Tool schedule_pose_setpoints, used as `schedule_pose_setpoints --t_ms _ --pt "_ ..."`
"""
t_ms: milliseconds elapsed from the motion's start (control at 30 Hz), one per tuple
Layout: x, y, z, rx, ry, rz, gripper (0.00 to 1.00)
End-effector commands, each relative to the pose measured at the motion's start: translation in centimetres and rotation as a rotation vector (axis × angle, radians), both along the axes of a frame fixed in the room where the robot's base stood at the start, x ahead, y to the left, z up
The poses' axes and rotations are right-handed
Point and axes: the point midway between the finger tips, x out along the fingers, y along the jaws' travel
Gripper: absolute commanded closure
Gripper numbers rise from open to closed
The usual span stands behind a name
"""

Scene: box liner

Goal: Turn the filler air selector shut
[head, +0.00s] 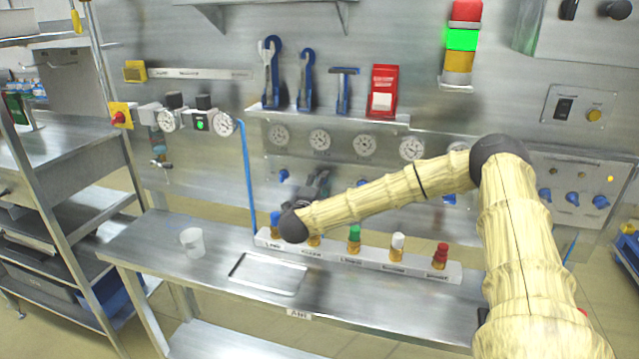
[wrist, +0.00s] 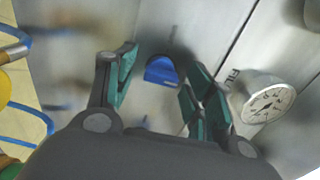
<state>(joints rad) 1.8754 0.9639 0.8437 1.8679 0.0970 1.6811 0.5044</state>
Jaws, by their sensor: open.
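A blue selector knob (wrist: 161,71) on the steel panel shows in the wrist view between my two fingers and beyond their tips. A partly hidden label beginning "FIL" is beside it, near a round gauge (wrist: 266,104). In the head view a blue knob (head: 284,175) sits below the leftmost panel gauge (head: 279,135). My gripper (head: 320,180) is in front of the panel, just right of that knob in the picture. In the wrist view my gripper (wrist: 163,65) is open with green-lined fingers and nothing between its pads. I cannot tell whether either finger touches the knob.
Below my gripper, a white rack (head: 375,262) holds several capped bottles on the steel bench (head: 215,262). A white cup (head: 192,242) and a shallow tray (head: 268,274) are at left. Above, a shelf (head: 330,117) holds blue tools and a red packet. A blue hose (head: 247,180) hangs left.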

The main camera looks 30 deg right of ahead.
Motion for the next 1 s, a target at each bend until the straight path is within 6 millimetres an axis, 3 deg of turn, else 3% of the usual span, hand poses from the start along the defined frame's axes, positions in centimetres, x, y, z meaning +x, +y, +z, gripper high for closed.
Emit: schedule_pose_setpoints --t_ms 267,533,1000 --pt "0.15 -0.02 -0.01 0.0 0.0 0.001 0.47" --pt "0.17 0.04 -0.02 0.0 0.0 0.002 0.92" --pt "0.15 0.01 0.03 -0.062 0.072 0.001 0.92"
